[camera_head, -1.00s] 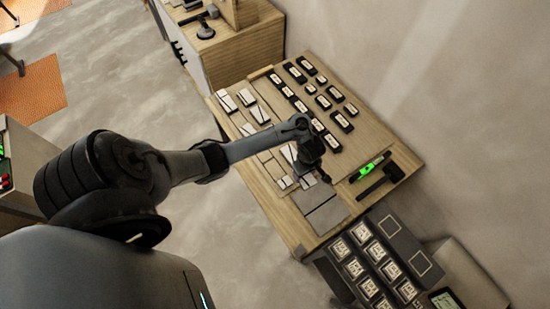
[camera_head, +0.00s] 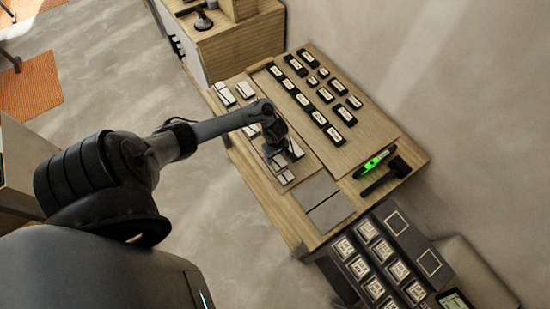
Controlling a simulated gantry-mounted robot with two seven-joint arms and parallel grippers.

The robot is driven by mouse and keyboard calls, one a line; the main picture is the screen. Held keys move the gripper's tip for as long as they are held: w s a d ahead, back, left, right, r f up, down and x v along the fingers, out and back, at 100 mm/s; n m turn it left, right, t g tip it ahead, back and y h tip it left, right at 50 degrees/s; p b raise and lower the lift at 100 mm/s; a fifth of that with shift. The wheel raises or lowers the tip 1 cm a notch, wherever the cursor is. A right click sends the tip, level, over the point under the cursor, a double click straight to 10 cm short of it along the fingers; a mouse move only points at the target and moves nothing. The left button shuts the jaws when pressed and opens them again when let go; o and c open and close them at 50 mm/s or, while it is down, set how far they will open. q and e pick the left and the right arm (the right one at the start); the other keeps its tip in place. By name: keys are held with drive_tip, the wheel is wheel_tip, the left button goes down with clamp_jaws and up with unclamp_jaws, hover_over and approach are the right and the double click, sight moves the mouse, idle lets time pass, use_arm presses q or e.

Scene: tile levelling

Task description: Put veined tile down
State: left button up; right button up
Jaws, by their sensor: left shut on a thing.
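My left gripper (camera_head: 275,150) is above the left strip of the wooden table (camera_head: 240,160), near its middle. It points down among the light tiles there. The jaws are small and dark, and the thing they are shut on is mostly hidden by my wrist. Light tiles (camera_head: 284,177) lie just below the gripper, and others (camera_head: 245,90) lie toward the far end. I cannot make out veins on any tile, so I cannot tell which is the veined one. My right gripper is not in view.
Two grey square plates (camera_head: 330,212) lie at the near end. A green level (camera_head: 373,163) and a dark mallet (camera_head: 388,177) lie at the right edge. Dark labelled blocks (camera_head: 308,103) stand in rows on a raised board. A dark rack (camera_head: 385,262) stands in front.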

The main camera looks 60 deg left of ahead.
sight(275, 158)
use_arm(q)
drive_tip(key=shift+f+b, duration=0.9)
drive_tip(key=shift+f, duration=1.15)
drive_tip(key=shift+f, duration=0.1)
drive_tip(key=o, duration=1.1)
